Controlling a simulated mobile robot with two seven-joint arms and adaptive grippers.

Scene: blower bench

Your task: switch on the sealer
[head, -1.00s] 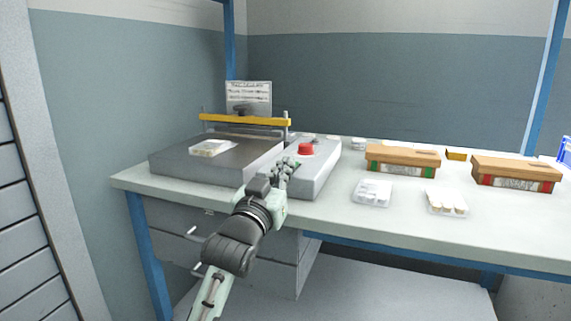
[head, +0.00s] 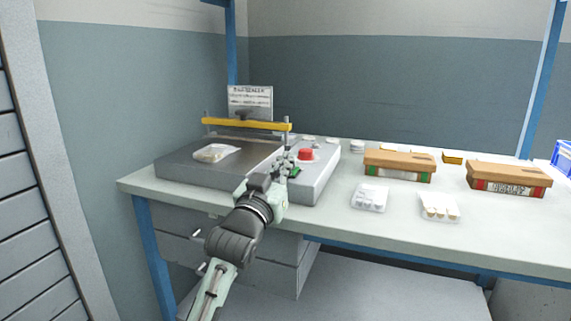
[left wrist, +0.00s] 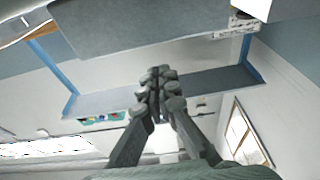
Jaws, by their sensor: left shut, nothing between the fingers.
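The sealer is a grey machine (head: 180,170) on the left of the bench, with a yellow bar (head: 245,124) across it. Its control box (head: 317,179) has a red round button (head: 305,154) on top. A small green patch (head: 295,172) shows on the box beside my fingertips; I cannot tell its exact shape. My left gripper (head: 287,165) is shut and empty at the box's near left part, left of and below the red button. Contact cannot be made out. The shut fingers also show in the left wrist view (left wrist: 160,82). My right gripper is not in view.
A clear bag (head: 215,153) lies on the sealer. A notice (head: 250,101) stands behind it. Clear packs (head: 370,197) (head: 439,207) and orange-brown boxes (head: 399,165) (head: 508,178) sit to the right on the white bench (head: 330,222). Drawers (head: 185,243) are below.

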